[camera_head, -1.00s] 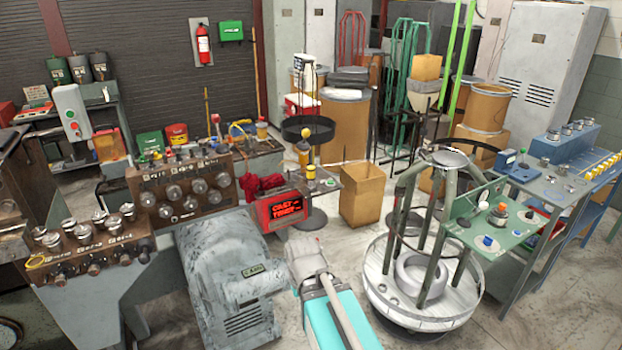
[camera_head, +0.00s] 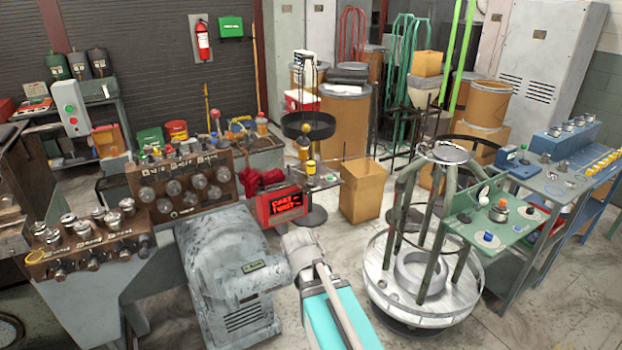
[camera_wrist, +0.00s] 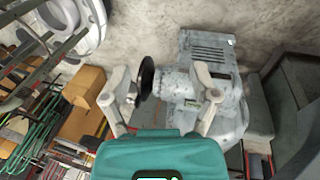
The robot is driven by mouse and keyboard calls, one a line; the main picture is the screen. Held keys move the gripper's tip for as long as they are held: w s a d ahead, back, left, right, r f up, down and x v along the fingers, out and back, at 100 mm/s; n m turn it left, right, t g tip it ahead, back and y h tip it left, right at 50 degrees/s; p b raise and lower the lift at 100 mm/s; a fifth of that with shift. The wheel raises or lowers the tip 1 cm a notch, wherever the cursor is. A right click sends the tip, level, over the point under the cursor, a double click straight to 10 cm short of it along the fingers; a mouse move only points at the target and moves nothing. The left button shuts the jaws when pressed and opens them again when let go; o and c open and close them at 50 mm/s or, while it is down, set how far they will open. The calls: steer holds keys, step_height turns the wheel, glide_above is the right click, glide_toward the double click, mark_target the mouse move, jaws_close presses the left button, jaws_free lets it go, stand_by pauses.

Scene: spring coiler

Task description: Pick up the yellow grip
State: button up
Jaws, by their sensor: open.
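I cannot tell for sure which thing is the yellow grip. A small yellow item (camera_head: 240,126) lies on the back bench in the head view, partly among other small things. Several small yellow pieces (camera_head: 598,163) sit along the right bench. My gripper (camera_wrist: 160,85) is open in the wrist view, its two pale fingers spread wide, with no object held between them. In the head view its fingers are not clearly visible, and my arm stands over the floor between the grey machine and the round cage.
The grey machine (camera_head: 228,270) stands left of my arm. The round white-based cage (camera_head: 425,300) stands to its right. A red screen box (camera_head: 281,207) and a cardboard box (camera_head: 363,190) are beyond. The green bench (camera_head: 508,237) is at right. Floor between is narrow.

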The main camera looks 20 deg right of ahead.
steer(key=w+d+r+n+t+h+b, duration=0.15)
steer(key=w+d+n+t+h, duration=0.3)
steer(key=w, duration=0.45)
steer(key=n+t+h+b, duration=0.3)
steer(key=n+t, duration=0.6)
steer(key=n, duration=1.3)
glide_toward(309, 174)
steer(key=v, duration=0.2)
steer(key=shift+s+a, duration=0.1)
steer(key=shift+a, duration=0.05)
steer(key=x, duration=0.8)
steer(key=shift+w+d, duration=0.2)
steer(key=shift+p, duration=0.3)
